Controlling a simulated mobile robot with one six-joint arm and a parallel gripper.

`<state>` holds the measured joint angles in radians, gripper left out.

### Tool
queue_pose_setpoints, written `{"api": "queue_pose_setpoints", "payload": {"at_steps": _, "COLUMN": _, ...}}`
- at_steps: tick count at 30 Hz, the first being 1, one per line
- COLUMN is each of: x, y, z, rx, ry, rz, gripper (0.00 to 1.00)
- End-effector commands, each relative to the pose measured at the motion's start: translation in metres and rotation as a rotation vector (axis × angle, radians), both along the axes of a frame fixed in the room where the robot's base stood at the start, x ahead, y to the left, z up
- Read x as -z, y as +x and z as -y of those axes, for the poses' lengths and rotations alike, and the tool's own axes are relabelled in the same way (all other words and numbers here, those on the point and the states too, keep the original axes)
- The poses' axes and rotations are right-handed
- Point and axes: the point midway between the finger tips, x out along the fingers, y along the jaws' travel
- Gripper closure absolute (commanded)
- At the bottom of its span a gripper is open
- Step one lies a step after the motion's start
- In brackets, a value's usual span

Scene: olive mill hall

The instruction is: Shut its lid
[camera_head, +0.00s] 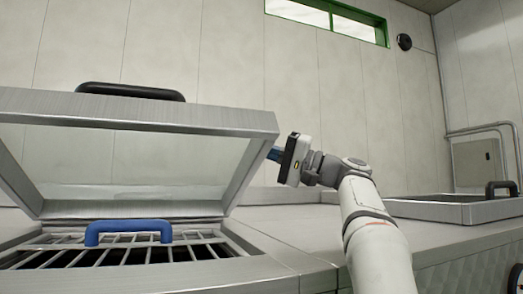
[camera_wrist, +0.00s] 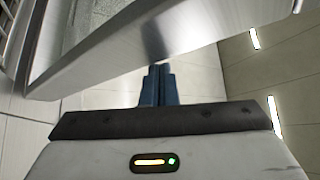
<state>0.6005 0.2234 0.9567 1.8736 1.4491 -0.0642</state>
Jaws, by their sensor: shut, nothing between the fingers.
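A metal-framed lid (camera_head: 130,114) with a clear pane and a black handle (camera_head: 130,91) stands tilted open above a grated opening in the counter at left. In the wrist view the lid's frame (camera_wrist: 130,50) slants across the top. My gripper (camera_head: 273,153) is at the lid's right edge. Its blue fingers (camera_wrist: 158,84) are shut and empty, with their tips close to the underside of the frame. I cannot tell whether they touch it.
A metal grate (camera_head: 60,258) with a blue handle (camera_head: 128,232) lies in the opening below the lid. A second, flat lid (camera_head: 455,208) with a black handle (camera_head: 501,188) is on the counter at right. The countertop (camera_head: 270,222) between them is clear.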

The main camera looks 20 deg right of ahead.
Motion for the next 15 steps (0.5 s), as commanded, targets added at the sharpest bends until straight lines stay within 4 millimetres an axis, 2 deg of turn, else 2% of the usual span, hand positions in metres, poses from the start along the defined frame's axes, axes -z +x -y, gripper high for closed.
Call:
{"api": "queue_pose_setpoints", "payload": {"at_steps": 10, "x": -0.042, "y": 0.014, "z": -0.001, "rx": -0.003, "ry": 0.001, "rz": -0.001, "gripper": 1.00}}
{"api": "queue_pose_setpoints", "payload": {"at_steps": 12, "x": -0.019, "y": 0.008, "z": 0.018, "rx": 0.005, "ry": 0.002, "rz": -0.004, "gripper": 1.00}}
{"api": "queue_pose_setpoints", "payload": {"at_steps": 15, "x": -0.006, "y": 0.000, "z": 0.036, "rx": 0.004, "ry": 0.002, "rz": -0.003, "gripper": 1.00}}
